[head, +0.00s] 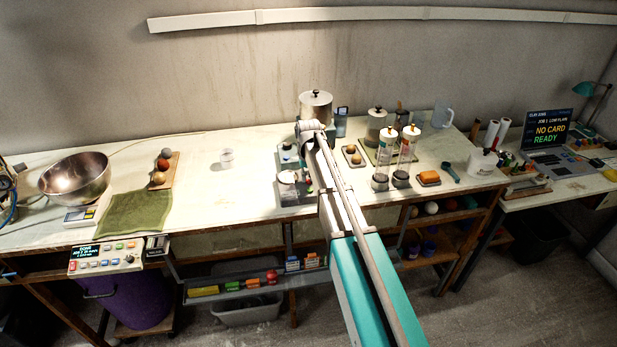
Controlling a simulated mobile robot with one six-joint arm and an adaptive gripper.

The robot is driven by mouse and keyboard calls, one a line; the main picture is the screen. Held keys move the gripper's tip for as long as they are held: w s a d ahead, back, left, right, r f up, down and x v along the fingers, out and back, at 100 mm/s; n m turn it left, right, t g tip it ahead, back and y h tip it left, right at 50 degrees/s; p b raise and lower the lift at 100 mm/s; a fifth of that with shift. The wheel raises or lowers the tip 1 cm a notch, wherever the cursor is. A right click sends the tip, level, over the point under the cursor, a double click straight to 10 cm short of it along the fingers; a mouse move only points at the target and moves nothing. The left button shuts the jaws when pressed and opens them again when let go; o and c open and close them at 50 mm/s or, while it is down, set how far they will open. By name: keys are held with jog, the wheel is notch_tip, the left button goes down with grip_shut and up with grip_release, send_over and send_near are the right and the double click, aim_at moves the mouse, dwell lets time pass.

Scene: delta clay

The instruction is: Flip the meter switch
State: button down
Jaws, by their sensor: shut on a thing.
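My arm reaches from the lower right over the bench, and its wrist is bent down near the steel pot. My gripper (308,172) points down at the small instruments in the middle of the bench. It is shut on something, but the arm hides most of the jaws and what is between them. A small box with a blue face (288,155) stands just left of the wrist. A unit with a round white top (288,178) stands in front of it, close to the gripper. I cannot make out a meter switch at this size.
A lidded steel pot (316,104) stands behind the wrist. A steel bowl (75,178), green cloth (137,213) and button panel (106,256) are on the left.

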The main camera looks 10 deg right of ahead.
jog(key=c, duration=0.6)
grip_release()
jog(key=shift+s, duration=0.15)
